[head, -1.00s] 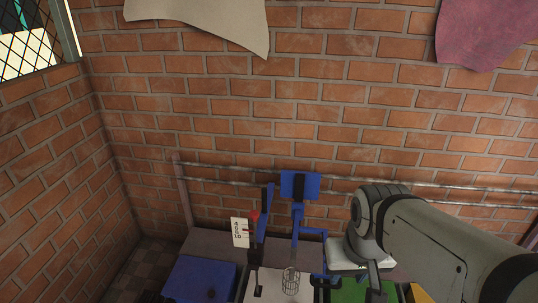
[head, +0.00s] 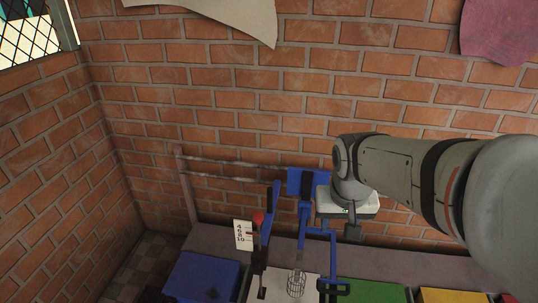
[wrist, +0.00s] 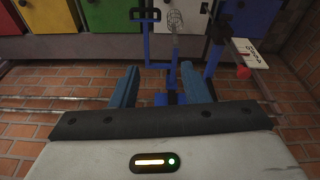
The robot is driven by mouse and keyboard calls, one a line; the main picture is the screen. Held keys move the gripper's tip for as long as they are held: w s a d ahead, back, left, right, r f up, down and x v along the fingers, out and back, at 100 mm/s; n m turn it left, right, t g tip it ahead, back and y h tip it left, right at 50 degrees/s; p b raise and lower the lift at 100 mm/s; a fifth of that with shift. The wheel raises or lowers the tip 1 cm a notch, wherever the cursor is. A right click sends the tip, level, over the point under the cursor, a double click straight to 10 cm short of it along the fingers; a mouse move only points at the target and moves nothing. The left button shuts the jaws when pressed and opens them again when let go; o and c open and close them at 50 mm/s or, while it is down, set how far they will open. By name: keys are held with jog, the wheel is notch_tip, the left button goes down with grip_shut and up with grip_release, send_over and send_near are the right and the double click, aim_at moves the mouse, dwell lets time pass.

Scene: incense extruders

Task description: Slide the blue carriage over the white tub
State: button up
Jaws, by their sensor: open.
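The blue carriage (head: 304,215) is an upright blue frame at the rail, with a side arm ending in a black handle (head: 333,287). A wire coil (head: 296,284) hangs from it and overlaps the white tub (head: 272,277) in the head view. In the wrist view, which is upside down, the carriage (wrist: 147,45) and the white tub (wrist: 193,22) lie beyond my fingers. My gripper (wrist: 160,68) is open and empty, with the carriage's blue parts seen between and past its fingers. In the head view my gripper (head: 353,232) is just right of the carriage post.
A blue tub (head: 200,278) stands left of the white one; green (head: 370,291) and yellow (head: 450,296) tubs stand right. A red-knobbed lever (head: 258,218) and a marked card (head: 243,235) are left of the carriage. Metal rails run along the brick wall behind.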

jog(key=w+a+f+m+h+b, duration=0.1)
jog(key=w+a+f, duration=0.2)
jog(key=w, duration=0.6)
jog(key=w+a+f+m+b, duration=0.1)
jog(key=w+a+f, duration=0.15)
jog(key=w, duration=0.65)
jog(key=m+t, duration=0.1)
jog(key=m, duration=0.1)
send_over(271, 195)
jog(key=s+a, duration=0.1)
notch_tip(271, 195, down, 11)
jog(key=shift+s+r+b, duration=0.15)
jog(key=shift+b, duration=0.2)
jog(key=shift+w+a+f, duration=0.1)
jog(key=shift+w+f, duration=0.1)
jog(key=shift+f, duration=0.05)
jog(key=shift+t, duration=0.3)
jog(key=x, duration=0.7)
jog(key=shift+w+f, duration=0.15)
jog(key=shift+f, duration=0.15)
grip_shut()
